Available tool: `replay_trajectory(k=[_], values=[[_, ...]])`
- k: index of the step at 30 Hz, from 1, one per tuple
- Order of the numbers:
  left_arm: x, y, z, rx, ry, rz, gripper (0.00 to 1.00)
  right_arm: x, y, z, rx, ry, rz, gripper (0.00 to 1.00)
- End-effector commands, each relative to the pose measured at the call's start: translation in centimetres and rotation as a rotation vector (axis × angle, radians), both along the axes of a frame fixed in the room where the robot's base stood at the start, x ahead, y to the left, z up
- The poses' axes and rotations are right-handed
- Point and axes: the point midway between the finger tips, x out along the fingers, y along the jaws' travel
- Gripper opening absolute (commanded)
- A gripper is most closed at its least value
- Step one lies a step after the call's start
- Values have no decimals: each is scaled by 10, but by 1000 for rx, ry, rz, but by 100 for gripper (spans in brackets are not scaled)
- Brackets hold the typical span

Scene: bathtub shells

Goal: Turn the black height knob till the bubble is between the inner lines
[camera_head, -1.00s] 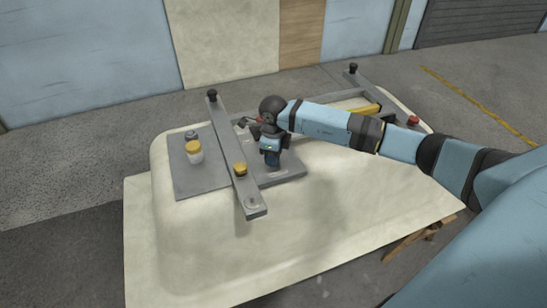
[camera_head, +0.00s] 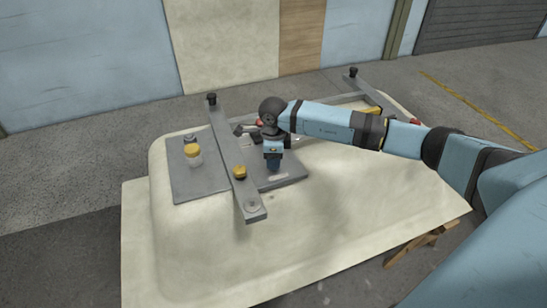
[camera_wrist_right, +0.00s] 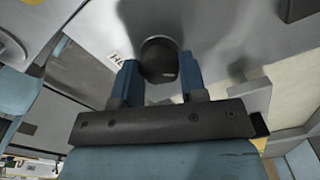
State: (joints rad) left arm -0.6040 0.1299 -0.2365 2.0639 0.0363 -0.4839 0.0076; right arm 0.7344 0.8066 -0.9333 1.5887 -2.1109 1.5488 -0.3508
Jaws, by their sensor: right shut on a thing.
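My right gripper (camera_head: 273,168) points down at the grey plate in the head view. In the right wrist view its two blue fingers (camera_wrist_right: 160,80) are closed on the sides of a dark round knob (camera_wrist_right: 160,60), the black height knob. Part of a printed label (camera_wrist_right: 117,60) shows left of the knob. In the head view the knob is hidden by the gripper. A small pale strip (camera_head: 279,177) lies on the plate beside the fingers; I cannot tell whether it is a label or the level. No bubble or inner lines can be made out. My left gripper is not in view.
The grey plate (camera_head: 185,180) lies on an upturned cream bathtub shell (camera_head: 330,220).

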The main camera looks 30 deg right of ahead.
Motion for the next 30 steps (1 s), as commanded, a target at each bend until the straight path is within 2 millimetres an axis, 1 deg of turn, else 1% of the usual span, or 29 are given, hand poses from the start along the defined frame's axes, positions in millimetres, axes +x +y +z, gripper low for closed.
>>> replay_trajectory(k=[1,4,12,16,20,27,30], values=[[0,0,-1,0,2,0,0,1,0,1,1,-2,-1,41],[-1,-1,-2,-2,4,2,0,1,0,1,0,-1,-1,64],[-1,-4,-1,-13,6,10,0,0,0,1,1,-1,-1,65],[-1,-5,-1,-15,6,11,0,1,0,8,0,-3,-2,65],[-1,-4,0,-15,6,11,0,1,0,30,1,-4,-1,65],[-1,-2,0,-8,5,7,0,1,0,86,1,-6,-1,65],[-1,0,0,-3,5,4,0,1,0,106,1,-6,0,65]])
